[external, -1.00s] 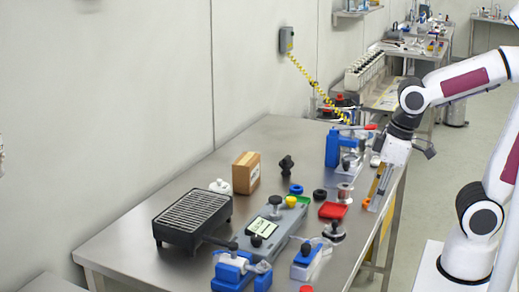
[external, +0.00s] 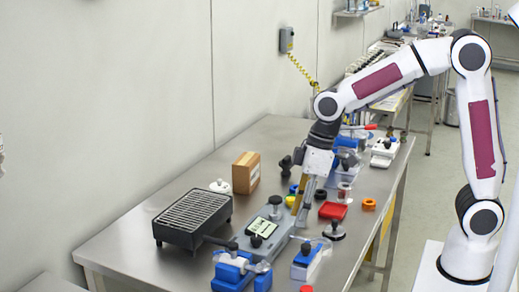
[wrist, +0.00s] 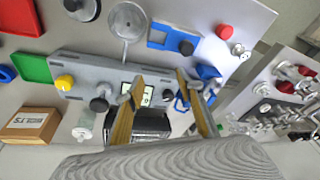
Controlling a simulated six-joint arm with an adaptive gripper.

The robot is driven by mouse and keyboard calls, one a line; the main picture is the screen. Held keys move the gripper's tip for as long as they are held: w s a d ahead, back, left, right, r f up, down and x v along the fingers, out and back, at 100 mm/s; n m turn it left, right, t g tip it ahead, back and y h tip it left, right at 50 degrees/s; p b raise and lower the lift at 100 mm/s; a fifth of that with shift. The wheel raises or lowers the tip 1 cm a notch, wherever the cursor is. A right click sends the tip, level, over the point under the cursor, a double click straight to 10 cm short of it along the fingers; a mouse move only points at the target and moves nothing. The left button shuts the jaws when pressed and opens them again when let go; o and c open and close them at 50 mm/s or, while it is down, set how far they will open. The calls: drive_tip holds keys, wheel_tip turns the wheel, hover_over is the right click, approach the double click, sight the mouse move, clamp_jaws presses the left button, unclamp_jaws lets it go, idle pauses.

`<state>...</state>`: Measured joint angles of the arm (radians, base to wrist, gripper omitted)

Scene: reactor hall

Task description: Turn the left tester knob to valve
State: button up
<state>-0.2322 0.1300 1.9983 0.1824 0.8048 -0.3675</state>
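The tester is a grey box with a lit display, a yellow knob and black knobs; its body (external: 284,228) lies on the table in the external view. One black knob (external: 276,201) is at its far end, another (external: 256,241) at its near end. The yellow knob (external: 290,201) is beside the far one. In the wrist view the tester (wrist: 85,68) spans the middle, with its yellow knob (wrist: 65,82) and a black knob (wrist: 99,104) at left. My gripper (wrist: 160,80) is open and empty above the display end. It also shows in the external view (external: 299,212), beside the tester's far end. Knob settings are unreadable.
A black grill (external: 192,215) and cardboard box (external: 246,172) stand left of the tester. Blue clamp-like devices (external: 240,270) are in front. A red tray (external: 333,211) and orange ring (external: 369,205) lie to the right. The table's right side has some free room.

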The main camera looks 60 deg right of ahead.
drive_tip(key=n, duration=0.2)
approach(257, 243)
drive_tip(key=s+f, duration=0.1)
drive_tip(key=shift+w+d+r+n+t+y, duration=0.15)
drive_tip(key=shift+d+n+t+y, duration=0.2)
drive_tip(key=shift+n+t+y, duration=0.2)
drive_tip(key=shift+x, duration=3.95)
clamp_jaws()
